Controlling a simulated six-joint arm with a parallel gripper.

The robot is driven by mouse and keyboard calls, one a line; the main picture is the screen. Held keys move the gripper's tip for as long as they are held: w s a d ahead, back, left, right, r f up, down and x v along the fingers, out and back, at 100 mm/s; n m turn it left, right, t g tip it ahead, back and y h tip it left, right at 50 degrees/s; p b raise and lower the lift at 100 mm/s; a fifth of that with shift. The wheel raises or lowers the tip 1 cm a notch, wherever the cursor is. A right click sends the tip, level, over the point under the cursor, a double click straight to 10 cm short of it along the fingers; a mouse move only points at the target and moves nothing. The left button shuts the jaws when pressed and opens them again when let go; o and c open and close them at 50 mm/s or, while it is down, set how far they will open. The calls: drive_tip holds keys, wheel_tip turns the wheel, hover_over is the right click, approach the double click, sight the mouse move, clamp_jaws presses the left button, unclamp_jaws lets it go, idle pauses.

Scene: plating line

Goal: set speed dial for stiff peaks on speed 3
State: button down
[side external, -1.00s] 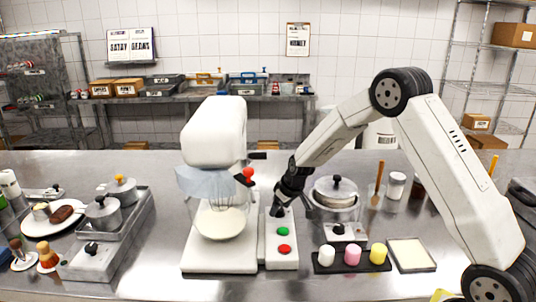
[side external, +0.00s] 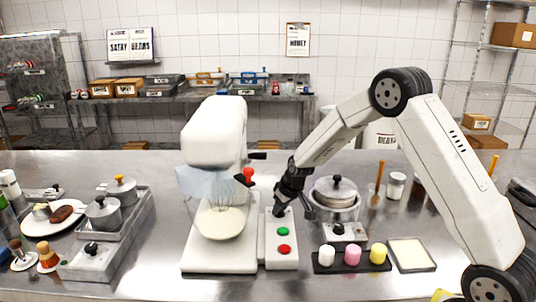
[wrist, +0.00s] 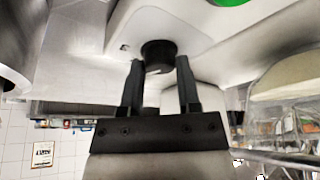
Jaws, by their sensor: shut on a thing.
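The white stand mixer (side external: 212,135) stands in the middle of the counter, with a bowl of white cream (side external: 220,222) under its whisk. Its control box (side external: 282,262) has a green button (side external: 283,231) and a red button (side external: 284,249). My gripper (side external: 279,209) is at the far end of this box, behind the green button. In the wrist view the black dial (wrist: 158,54) sits between the two fingers of my gripper (wrist: 160,66), which are shut on it. The dial's speed marks cannot be read, and the gripper mostly hides the dial in the side view.
A lidded pot on a burner (side external: 335,192) stands close to the right of my gripper. A black tray (side external: 350,262) with small colored pots lies in front of it. A white-topped tray (side external: 411,255) is further right. A red-knobbed lever (side external: 248,175) juts from the mixer.

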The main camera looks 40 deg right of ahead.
drive_tip(key=shift+a+m+h, duration=0.1)
drive_tip(key=shift+m+h, duration=0.2)
drive_tip(key=shift+m, duration=0.5)
drive_tip(key=shift+m+h, duration=0.5)
drive_tip(key=shift+m, duration=0.9)
drive_tip(key=shift+w+a+m+g+h, duration=0.1)
drive_tip(key=shift+m+g+h, duration=0.2)
drive_tip(key=shift+m, duration=0.55)
drive_tip(key=shift+a+m+g+h, duration=0.1)
drive_tip(key=shift+m+g+h, duration=0.2)
drive_tip(key=shift+m, duration=1.05)
drive_tip(key=shift+c, duration=1.6)
unclamp_jaws()
drive_tip(key=v, duration=0.7)
drive_tip(key=shift+a+r, duration=0.15)
drive_tip(key=shift+r, duration=0.2)
